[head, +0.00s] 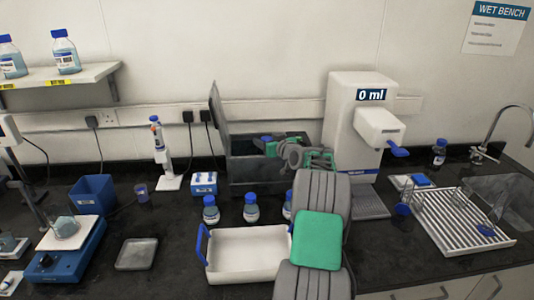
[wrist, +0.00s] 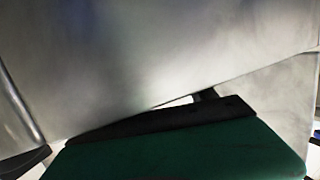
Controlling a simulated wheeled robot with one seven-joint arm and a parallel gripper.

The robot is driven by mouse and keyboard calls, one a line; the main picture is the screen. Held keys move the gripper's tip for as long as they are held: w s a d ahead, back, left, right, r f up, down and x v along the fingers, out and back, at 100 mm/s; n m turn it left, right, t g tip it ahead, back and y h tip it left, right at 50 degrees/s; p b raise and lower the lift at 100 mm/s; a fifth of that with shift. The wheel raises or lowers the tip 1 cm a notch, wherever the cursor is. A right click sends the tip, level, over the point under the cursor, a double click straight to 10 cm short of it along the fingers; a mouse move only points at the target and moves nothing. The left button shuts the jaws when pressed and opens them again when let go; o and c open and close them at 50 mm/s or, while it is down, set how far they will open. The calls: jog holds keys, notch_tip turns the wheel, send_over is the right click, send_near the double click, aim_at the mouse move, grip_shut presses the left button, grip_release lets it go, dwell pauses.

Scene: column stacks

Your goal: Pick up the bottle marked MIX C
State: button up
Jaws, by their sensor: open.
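Three blue-capped bottles stand on the bench behind the white tray: a left one (head: 210,210), a middle one (head: 251,209) and a right one (head: 287,207) partly hidden by my arm. Their labels are too small to read, so I cannot tell which is MIX C. My gripper (head: 272,147) is open, at the dark box with the raised lid, above and behind the bottles. The wrist view shows a grey surface close up, a green part below and dark finger ends at both lower edges; no bottle shows there.
The dark box (head: 252,184) stands behind the bottles. A white tray (head: 250,275) with blue handles lies in front. A white dispenser (head: 345,120) stands to the right. Another blue-capped bottle (head: 439,152) is near the sink, and more sit on the shelf (head: 85,74).

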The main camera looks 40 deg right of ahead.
jog(key=shift+w, duration=0.1)
jog(key=shift+c, duration=0.3)
grip_shut()
dwell(0.4)
jog(key=shift+r, duration=0.15)
dwell(0.3)
